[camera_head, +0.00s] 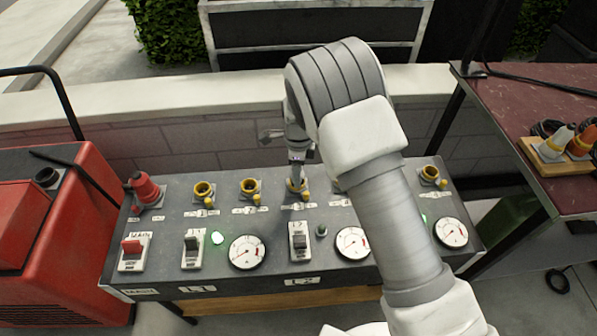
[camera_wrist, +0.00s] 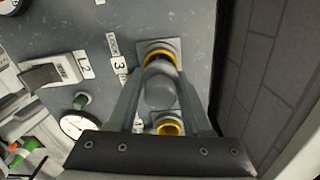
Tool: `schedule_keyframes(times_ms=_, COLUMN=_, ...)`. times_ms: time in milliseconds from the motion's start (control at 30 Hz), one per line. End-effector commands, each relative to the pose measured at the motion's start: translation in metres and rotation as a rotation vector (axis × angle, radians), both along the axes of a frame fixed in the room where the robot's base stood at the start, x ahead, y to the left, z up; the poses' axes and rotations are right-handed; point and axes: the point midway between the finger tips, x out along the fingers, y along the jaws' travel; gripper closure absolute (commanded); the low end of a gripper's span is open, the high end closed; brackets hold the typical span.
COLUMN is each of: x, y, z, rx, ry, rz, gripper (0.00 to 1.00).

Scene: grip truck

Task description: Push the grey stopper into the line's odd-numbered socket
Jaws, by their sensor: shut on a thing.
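My gripper (camera_head: 297,160) points down at the dark control panel and is shut on the grey stopper. In the wrist view the rounded grey stopper (camera_wrist: 160,92) sits between the two grey fingers. The fingertips are at a yellow-ringed socket (camera_wrist: 163,53) beside a label reading 3 (camera_wrist: 119,65). In the head view this socket (camera_head: 297,185) is right under my gripper. The stopper's lower end is hidden, so I cannot tell how deep it sits. Another yellow-ringed socket (camera_wrist: 168,128) shows behind the fingers.
Two open yellow-ringed sockets (camera_head: 204,189) (camera_head: 249,186) lie to the left, and one (camera_head: 429,174) at the right. A red plug (camera_head: 146,188) stands at the left end. Switches (camera_head: 299,240) and gauges (camera_head: 247,252) line the panel front. My arm covers part of the panel.

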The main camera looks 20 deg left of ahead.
Motion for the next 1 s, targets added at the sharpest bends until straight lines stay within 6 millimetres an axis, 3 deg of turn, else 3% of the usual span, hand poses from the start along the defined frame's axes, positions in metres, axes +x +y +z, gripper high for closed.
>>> schedule_keyframes(times_ms=600, x=0.000, y=0.000, z=-0.012, rx=0.000, ry=-0.001, rz=0.000, gripper=1.00)
schedule_keyframes(times_ms=1000, x=0.000, y=0.000, z=-0.002, rx=0.000, ry=0.000, rz=0.000, gripper=1.00)
